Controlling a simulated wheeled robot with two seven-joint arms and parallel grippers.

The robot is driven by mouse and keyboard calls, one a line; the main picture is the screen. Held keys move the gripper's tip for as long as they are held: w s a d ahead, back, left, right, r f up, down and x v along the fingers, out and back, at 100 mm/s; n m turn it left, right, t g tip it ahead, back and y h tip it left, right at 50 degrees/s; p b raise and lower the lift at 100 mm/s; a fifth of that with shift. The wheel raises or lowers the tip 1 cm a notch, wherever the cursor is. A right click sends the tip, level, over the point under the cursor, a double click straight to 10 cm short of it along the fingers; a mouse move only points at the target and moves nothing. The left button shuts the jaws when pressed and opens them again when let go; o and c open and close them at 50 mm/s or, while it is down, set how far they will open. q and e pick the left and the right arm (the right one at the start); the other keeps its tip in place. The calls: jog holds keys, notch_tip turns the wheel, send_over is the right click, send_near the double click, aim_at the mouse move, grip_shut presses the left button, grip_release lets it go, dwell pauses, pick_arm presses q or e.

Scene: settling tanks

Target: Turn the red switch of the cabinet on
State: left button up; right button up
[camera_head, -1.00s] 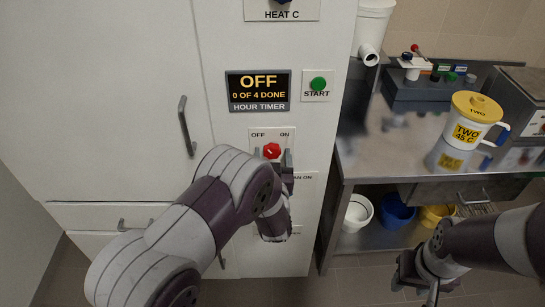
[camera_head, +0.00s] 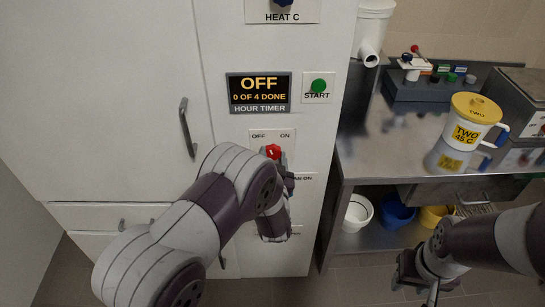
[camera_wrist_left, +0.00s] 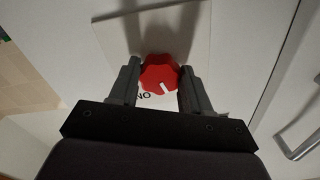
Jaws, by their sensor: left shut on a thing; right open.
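The red switch (camera_head: 273,152) is a round knob on a white plate on the cabinet front, below the OFF and ON labels. My left gripper (camera_wrist_left: 158,82) is shut on it, one finger on each side. In the left wrist view the red switch (camera_wrist_left: 159,70) shows a white mark at its lower edge, slightly right of centre. The upside-down ON label (camera_wrist_left: 144,96) shows just below left of it; the OFF label is hidden there. My right gripper (camera_head: 415,280) is open and empty at the lower right, away from the cabinet.
The hour timer display (camera_head: 259,92) reads OFF, 0 OF 4 DONE, with a green START button (camera_head: 318,86) beside it. A cabinet handle (camera_head: 187,127) is to the left. A metal bench (camera_head: 400,160) with a yellow-lidded jug (camera_head: 470,122) stands right.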

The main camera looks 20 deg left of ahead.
pick_arm(q)
jog(key=m+p, duration=0.1)
jog(key=m, duration=0.4)
jog(key=shift+a, duration=0.1)
jog(key=m+p, duration=0.1)
jog(key=m, duration=0.4)
jog(key=shift+s, duration=0.1)
jog(key=shift+m, duration=0.4)
jog(key=o, duration=1.1)
jog(key=shift+c, duration=0.2)
jog(key=v, duration=1.2)
jog(key=shift+s, duration=0.35)
jog(key=shift+r, duration=0.1)
